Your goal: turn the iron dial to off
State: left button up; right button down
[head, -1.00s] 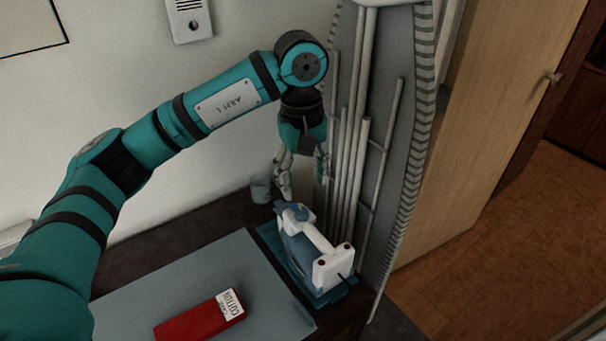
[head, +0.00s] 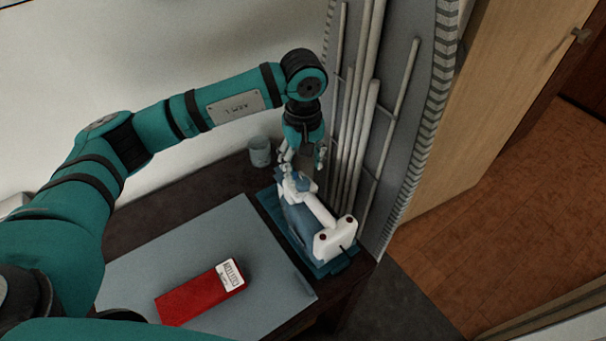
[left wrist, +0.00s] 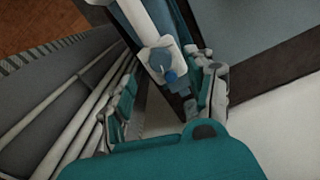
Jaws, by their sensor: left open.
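The white and blue iron (head: 318,213) rests on a teal stand (head: 268,205) at the right end of the dark table. My left gripper (head: 303,168) is open, pointing down just above the iron's far end. In the left wrist view the iron (left wrist: 142,22) runs up from between the open fingers (left wrist: 163,98). A round blue dial (left wrist: 162,60) with a brighter blue knob sits on the white body there, just ahead of the fingertips. The dial also shows small in the head view (head: 302,184). I cannot read its setting. My right gripper is not in view.
A red box with a white label (head: 202,292) lies on a grey mat (head: 205,246). A small grey cup (head: 260,152) stands behind the iron. An upright ironing board (head: 410,75) with metal legs stands close on the right of the gripper.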

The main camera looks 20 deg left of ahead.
aim_at(303, 182)
pick_arm(q)
notch_tip(303, 182, down, 4)
jog(key=shift+f, duration=0.1)
jog(key=shift+f+p, duration=0.3)
jog(key=shift+f, duration=0.25)
jog(key=c, duration=1.1)
jog(key=shift+c, duration=0.2)
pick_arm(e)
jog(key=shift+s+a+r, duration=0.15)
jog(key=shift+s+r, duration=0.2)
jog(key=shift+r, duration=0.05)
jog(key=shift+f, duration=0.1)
